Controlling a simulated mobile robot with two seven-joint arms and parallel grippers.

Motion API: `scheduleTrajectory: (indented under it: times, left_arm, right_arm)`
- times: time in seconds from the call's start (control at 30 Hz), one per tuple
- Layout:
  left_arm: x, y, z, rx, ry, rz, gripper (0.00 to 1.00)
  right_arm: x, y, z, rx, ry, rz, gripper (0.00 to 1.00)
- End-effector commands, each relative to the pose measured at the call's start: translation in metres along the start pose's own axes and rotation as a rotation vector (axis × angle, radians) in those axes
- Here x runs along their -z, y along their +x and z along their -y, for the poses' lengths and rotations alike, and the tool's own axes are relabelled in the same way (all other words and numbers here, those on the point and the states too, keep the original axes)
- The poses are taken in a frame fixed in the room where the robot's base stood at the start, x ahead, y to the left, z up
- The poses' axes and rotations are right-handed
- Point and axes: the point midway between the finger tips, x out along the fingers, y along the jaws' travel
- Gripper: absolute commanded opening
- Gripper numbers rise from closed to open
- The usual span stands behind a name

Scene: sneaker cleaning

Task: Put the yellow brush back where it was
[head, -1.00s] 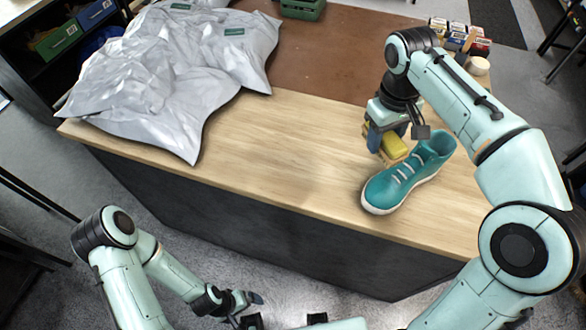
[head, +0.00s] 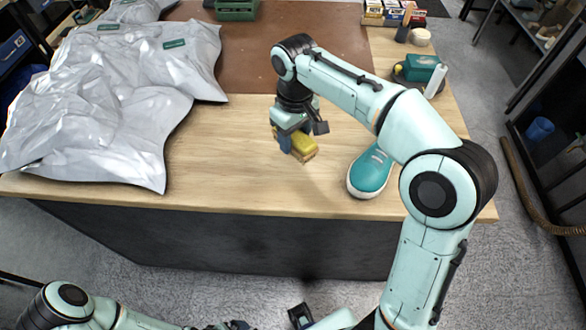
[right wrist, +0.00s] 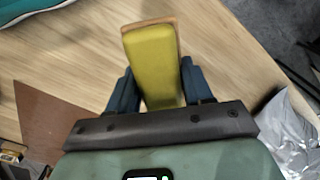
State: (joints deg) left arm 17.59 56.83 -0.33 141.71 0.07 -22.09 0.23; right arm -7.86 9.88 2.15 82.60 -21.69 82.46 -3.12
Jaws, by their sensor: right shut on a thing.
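My right gripper (head: 292,140) is shut on the yellow brush (head: 303,149) and holds it above the wooden part of the table (head: 235,165). In the right wrist view the brush (right wrist: 150,62) sits between the blue fingers of the gripper (right wrist: 158,88), its body pointing away from the palm. The teal sneaker (head: 370,174) stands on the table to the right of the brush, partly hidden by my right arm. My left gripper (head: 235,325) is at the bottom edge, mostly cut off; its jaws cannot be made out.
Silvery bags (head: 105,110) cover the table's left side. A brown mat (head: 245,55) lies at the back, with a green crate (head: 237,10). At right, a dark round tray (head: 402,76) holds a green box (head: 420,68). Small boxes (head: 392,13) stand at back right. Wood left of the brush is clear.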

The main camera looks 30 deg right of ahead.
Motion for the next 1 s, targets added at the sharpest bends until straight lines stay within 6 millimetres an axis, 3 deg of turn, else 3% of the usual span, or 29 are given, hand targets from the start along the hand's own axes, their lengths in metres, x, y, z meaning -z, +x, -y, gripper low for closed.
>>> scheduleTrajectory:
  times: [0.03,0.1,0.3,0.47,0.7,1.0]
  left_arm:
    - [-0.002,0.006,0.003,0.001,-0.001,0.003,1.00]
    - [-0.003,0.010,0.005,0.002,-0.002,0.005,1.00]
    - [-0.004,0.015,0.007,0.003,-0.003,0.007,1.00]
    - [-0.004,0.017,0.008,0.003,-0.003,0.008,1.00]
    - [-0.005,0.022,0.010,0.004,-0.004,0.010,1.00]
    - [-0.005,0.022,0.010,0.004,-0.004,0.010,1.00]
  right_arm:
    - [-0.001,0.018,0.000,0.001,0.000,0.006,0.26]
    - [-0.001,0.036,0.000,0.001,0.000,0.005,0.26]
    - [0.000,0.069,0.000,0.000,-0.001,0.001,0.26]
    - [0.000,0.081,0.000,0.000,0.000,0.000,0.26]
    - [0.000,0.115,0.000,0.000,0.000,0.001,0.26]
    - [0.000,0.117,0.000,0.000,0.000,-0.002,0.26]
